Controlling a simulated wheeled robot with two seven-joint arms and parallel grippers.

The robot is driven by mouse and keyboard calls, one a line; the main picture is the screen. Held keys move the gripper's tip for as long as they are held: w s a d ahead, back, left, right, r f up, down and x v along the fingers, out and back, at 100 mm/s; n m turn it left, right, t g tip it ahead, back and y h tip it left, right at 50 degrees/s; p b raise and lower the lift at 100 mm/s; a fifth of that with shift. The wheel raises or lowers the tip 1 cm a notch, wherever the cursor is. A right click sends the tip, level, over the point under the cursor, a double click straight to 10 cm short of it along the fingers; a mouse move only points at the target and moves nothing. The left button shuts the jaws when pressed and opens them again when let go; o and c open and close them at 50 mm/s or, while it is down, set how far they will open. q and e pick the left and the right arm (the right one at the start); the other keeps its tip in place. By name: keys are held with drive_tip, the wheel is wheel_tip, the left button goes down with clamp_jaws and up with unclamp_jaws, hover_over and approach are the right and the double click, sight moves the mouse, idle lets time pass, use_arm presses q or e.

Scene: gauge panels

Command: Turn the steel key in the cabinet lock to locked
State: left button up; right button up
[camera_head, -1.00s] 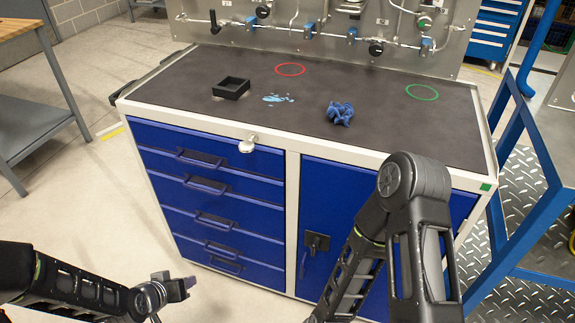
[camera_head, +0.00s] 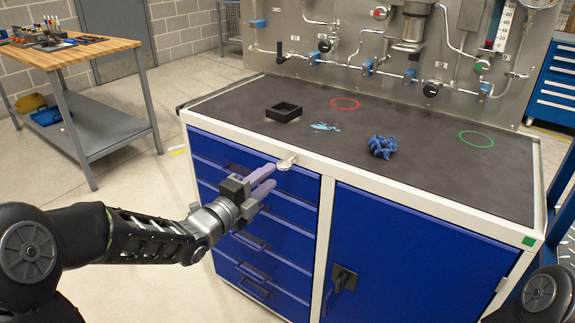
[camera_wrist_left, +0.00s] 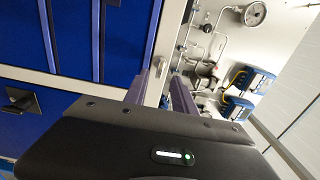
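The steel key (camera_head: 287,162) sits in the lock at the top front edge of the blue cabinet (camera_head: 420,252), above the drawers. Its exact turn angle is too small to tell. My left gripper (camera_head: 272,178) is just left of and below the key, with its two purple fingers pointing towards it. The fingers are apart with nothing clearly between them, as the left wrist view (camera_wrist_left: 160,92) also shows. I cannot tell whether a fingertip touches the key. My right gripper is out of view.
A pipe panel (camera_head: 400,60) stands behind. A wooden workbench (camera_head: 65,55) stands at left.

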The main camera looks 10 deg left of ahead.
sight(280, 169)
use_arm(q)
drive_tip(key=shift+w+d, duration=0.1)
drive_tip(key=shift+w, duration=0.05)
drive_tip(key=x, duration=0.7)
drive_tip(key=shift+w+p, duration=0.25)
drive_tip(key=shift+p, duration=0.05)
clamp_jaws()
